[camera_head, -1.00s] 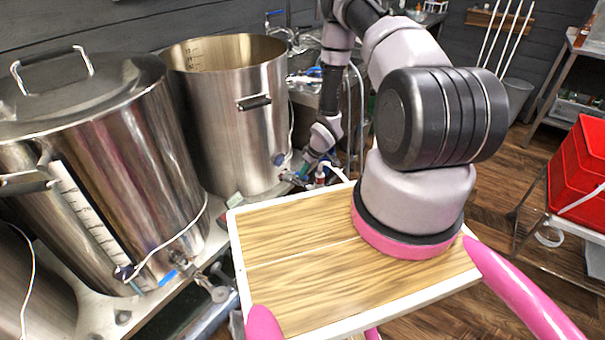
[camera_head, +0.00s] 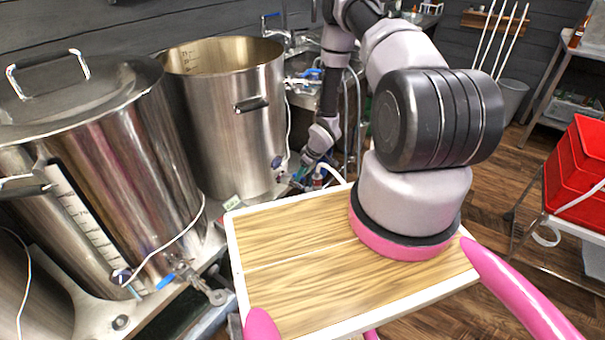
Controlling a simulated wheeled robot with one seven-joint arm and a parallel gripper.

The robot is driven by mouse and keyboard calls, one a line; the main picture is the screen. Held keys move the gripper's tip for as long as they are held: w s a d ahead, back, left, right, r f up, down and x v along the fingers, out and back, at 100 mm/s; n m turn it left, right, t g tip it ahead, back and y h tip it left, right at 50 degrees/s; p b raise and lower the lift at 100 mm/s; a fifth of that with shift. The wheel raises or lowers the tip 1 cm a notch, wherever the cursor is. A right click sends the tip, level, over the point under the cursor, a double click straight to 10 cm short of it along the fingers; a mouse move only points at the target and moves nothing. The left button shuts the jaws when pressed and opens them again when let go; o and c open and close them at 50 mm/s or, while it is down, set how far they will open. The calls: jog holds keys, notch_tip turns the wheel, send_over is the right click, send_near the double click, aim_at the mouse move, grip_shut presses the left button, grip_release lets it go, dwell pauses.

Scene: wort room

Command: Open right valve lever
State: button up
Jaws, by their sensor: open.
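The right kettle (camera_head: 228,125) is a tall open steel pot at the back centre, with a blue-faced round fitting (camera_head: 277,161) low on its right side. My gripper (camera_head: 299,178) is small in the picture, reaching down just right of this fitting near the pot's base. It is open. The right valve lever is not clearly visible; it is hidden or too small to tell beside my gripper, and I cannot tell whether they touch.
The lidded left kettle (camera_head: 110,150) has its own valve with a blue handle (camera_head: 166,281).

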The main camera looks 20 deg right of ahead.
jog(key=v, duration=1)
jog(key=shift+r, duration=0.4)
jog(key=shift+s, duration=0.1)
jog(key=w+d+r+m+t+h, duration=0.1)
jog(key=w+d+r, duration=0.1)
jog(key=r, duration=0.8)
jog(key=w+d+r+m+h, duration=0.1)
jog(key=r+m+h, duration=0.1)
jog(key=r, duration=0.8)
jog(key=s+r+m, duration=0.3)
jog(key=s+r, duration=0.1)
jog(key=r, duration=1.2)
jog(key=s+a+r+m+t+y, duration=0.1)
jog(key=s+a+r+m, duration=0.1)
jog(key=s+a+r, duration=0.3)
jog(key=s+a+r+m+t+y, duration=0.1)
jog(key=s+a+r+m, duration=0.2)
jog(key=s+r, duration=1)
jog(key=s+a, duration=0.1)
jog(key=s, duration=0.4)
jog(key=shift+s+a+r+m, duration=0.3)
jog(key=shift+a, duration=0.1)
